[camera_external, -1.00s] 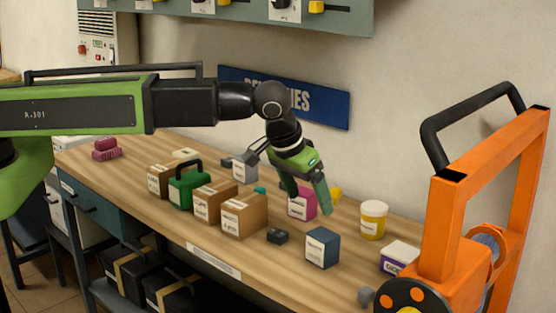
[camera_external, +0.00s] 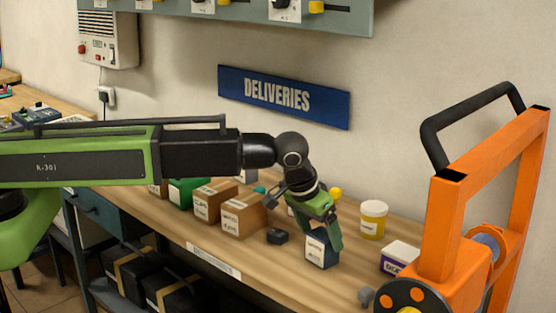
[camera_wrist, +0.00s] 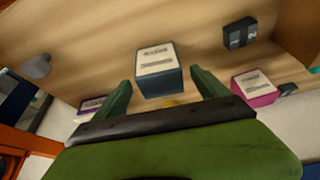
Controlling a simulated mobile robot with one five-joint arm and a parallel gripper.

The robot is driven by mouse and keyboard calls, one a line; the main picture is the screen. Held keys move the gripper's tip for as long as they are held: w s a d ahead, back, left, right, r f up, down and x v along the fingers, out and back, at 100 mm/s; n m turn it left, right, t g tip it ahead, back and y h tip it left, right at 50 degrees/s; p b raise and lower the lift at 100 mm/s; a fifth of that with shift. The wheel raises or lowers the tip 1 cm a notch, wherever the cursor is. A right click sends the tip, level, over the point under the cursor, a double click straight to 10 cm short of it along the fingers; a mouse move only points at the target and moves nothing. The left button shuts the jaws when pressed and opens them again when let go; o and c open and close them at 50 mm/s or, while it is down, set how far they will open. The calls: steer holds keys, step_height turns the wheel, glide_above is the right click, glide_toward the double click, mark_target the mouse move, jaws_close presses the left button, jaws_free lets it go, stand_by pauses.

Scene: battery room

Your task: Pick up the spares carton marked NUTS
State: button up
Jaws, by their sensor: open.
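A small dark blue carton (camera_external: 321,252) with a white label stands on the bench, below my gripper (camera_external: 319,235). In the wrist view the dark blue carton (camera_wrist: 158,82) lies between and just beyond my two open green fingers (camera_wrist: 160,77). The fingers hold nothing, and I cannot tell whether they touch it. A magenta carton (camera_wrist: 256,88) with a white label is to the right in the wrist view; it is mostly hidden behind my gripper in the outside view. I cannot read NUTS on any carton label.
Brown cartons (camera_external: 243,216) and a green case (camera_external: 185,192) stand left on the bench. A small dark block (camera_external: 278,236) sits left of the blue carton. A yellow tub (camera_external: 373,220) and a purple-and-white box (camera_external: 399,258) are right, near an orange frame (camera_external: 444,220).

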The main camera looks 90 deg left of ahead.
steer(key=b+x, duration=0.5)
steer(key=shift+w+a+f, duration=0.1)
steer(key=shift+f, duration=0.05)
steer(key=shift+r, duration=0.25)
steer(key=c, duration=1.7)
